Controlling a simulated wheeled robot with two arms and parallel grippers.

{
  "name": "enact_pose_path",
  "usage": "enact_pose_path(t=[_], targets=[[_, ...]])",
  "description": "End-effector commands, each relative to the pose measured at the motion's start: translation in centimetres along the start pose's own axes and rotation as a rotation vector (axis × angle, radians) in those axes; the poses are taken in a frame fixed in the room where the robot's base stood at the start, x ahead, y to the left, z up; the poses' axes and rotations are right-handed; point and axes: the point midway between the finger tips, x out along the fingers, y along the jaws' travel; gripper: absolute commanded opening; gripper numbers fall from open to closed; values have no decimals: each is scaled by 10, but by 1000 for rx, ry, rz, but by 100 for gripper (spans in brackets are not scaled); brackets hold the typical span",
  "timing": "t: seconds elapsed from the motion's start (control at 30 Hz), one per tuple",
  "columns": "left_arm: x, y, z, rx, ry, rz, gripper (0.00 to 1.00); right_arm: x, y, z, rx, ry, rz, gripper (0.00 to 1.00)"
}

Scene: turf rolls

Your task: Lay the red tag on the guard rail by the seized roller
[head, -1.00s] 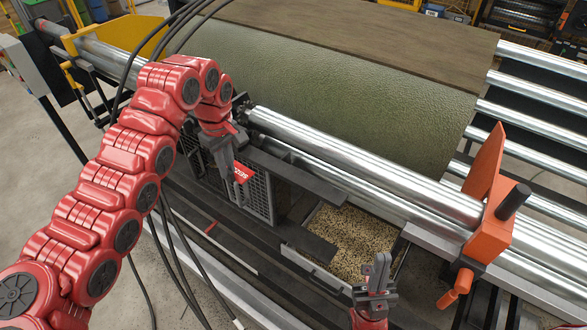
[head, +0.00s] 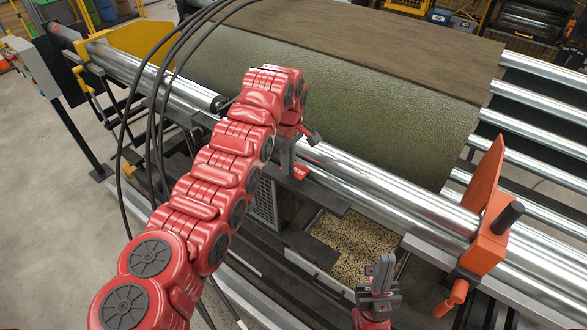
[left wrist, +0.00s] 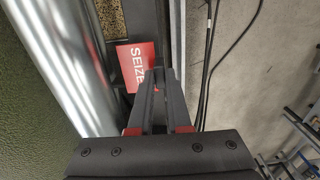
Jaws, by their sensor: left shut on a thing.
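The red tag (head: 299,172) has white lettering; in the left wrist view the tag (left wrist: 132,66) reads "SEIZE", the rest being hidden. My left gripper (head: 290,172) is shut on it, pointing down over the dark rail (head: 325,192) in front of the shiny rollers. In the left wrist view the left gripper's tips (left wrist: 158,76) cover the tag's edge. I cannot tell whether the tag touches the rail. A long shiny roller (head: 390,190) runs beside the green turf roll; I cannot tell which roller is seized. My right gripper (head: 383,268) is low in the head view, its jaw opening unclear.
A mesh guard (head: 265,203) stands below the left gripper. A tray of brown granules (head: 352,248) lies below the rail. An orange bracket (head: 487,222) with a dark handle stands at the right. Black cables (head: 150,130) loop left of my left arm.

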Motion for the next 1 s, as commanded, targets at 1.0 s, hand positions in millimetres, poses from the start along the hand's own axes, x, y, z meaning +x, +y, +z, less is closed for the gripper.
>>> enact_pose_path(t=[1.0], targets=[[40, 11, 10, 0, -3, 0, 21, 24, 1, -4, 0, 0, 0, 0]])
